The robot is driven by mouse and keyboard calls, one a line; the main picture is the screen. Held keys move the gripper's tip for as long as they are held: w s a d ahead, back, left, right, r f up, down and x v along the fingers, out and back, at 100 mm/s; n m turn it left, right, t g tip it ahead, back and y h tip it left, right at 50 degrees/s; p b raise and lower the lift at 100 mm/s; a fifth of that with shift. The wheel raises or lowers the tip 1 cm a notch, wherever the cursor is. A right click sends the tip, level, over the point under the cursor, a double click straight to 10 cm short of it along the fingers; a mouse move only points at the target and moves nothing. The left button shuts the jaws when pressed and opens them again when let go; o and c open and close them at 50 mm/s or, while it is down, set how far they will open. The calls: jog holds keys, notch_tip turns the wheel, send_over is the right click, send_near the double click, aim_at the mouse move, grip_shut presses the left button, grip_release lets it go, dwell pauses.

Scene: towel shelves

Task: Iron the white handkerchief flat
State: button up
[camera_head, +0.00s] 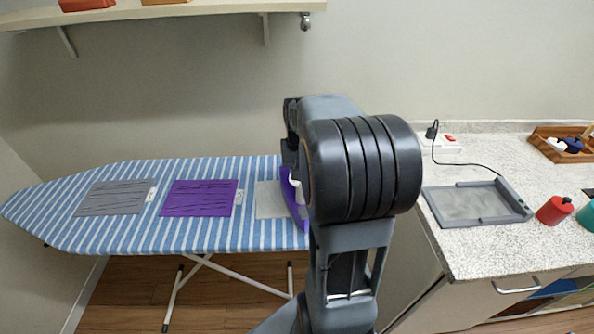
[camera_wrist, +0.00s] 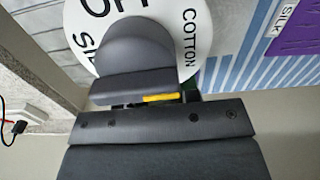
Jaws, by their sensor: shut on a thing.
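The white handkerchief (camera_head: 268,201) lies on the right part of the striped ironing board (camera_head: 135,232). The iron, purple with a white part (camera_head: 288,190), is over its right side and hides some of it. I cannot tell whether the iron touches the cloth. My gripper (camera_wrist: 146,97) is shut on the iron, and my arm hides much of the grip in the head view. In the wrist view, a white dial (camera_wrist: 187,20) with COTTON lettering shows behind a dark grey rounded part.
A purple cloth (camera_head: 198,199) and a grey cloth (camera_head: 113,198) lie farther left on the board, each with a small tag. On the counter at right are a grey tray-like rest (camera_head: 437,210), a corded socket (camera_head: 447,142) and a red bottle (camera_head: 553,210). A shelf hangs above.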

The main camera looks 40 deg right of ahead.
jog(key=shift+s+d, duration=0.35)
jog(key=shift+d, duration=0.3)
jog(key=shift+s+d, duration=0.35)
jog(key=shift+d, duration=0.25)
jog(key=shift+d, duration=0.1)
jog(key=s+d, duration=0.1)
jog(key=d, duration=0.1)
jog(key=shift+s+d, duration=0.3)
jog(key=shift+s, duration=0.05)
jog(key=shift+w+a+p, duration=0.1)
jog(key=shift+a+p, duration=0.1)
jog(key=shift+p, duration=0.1)
jog(key=shift+w+a, duration=0.4)
jog(key=shift+a, duration=0.25)
jog(key=shift+w+a, duration=0.35)
jog(key=shift+a, duration=0.25)
jog(key=shift+a, duration=0.15)
jog(key=shift+w+a, duration=0.45)
jog(key=shift+a, duration=0.2)
jog(key=shift+w+a, duration=0.4)
jog(key=shift+a, duration=0.25)
